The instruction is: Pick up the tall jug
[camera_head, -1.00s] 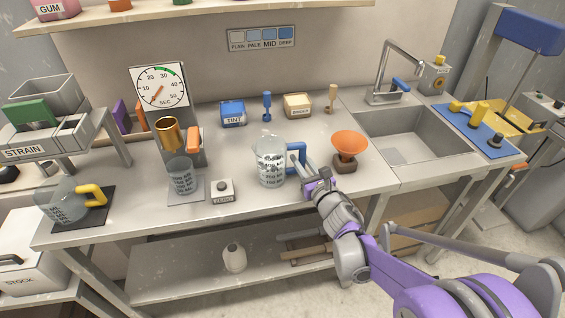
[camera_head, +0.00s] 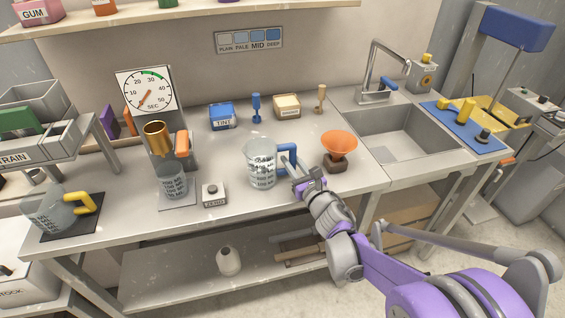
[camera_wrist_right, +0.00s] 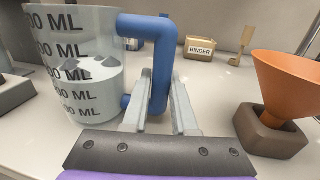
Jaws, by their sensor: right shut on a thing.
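The tall jug (camera_head: 261,167) is clear with dark ML marks and a blue handle (camera_head: 288,155). It is upright at the middle of the bench; I cannot tell whether its base touches the top. It also shows at the left of the right wrist view (camera_wrist_right: 78,88), with a grey level partway up inside. My right gripper (camera_wrist_right: 160,98) is shut on the blue handle (camera_wrist_right: 160,60), one finger on each side. It reaches in from the front right in the head view (camera_head: 287,162). My left gripper is not in view.
An orange funnel (camera_head: 339,143) on a brown base stands close right of the gripper. A ZERO button box (camera_head: 214,195) and another beaker (camera_head: 172,181) are left of the jug. A yellow-handled jug (camera_head: 50,210) is far left. The sink (camera_head: 400,137) is at right.

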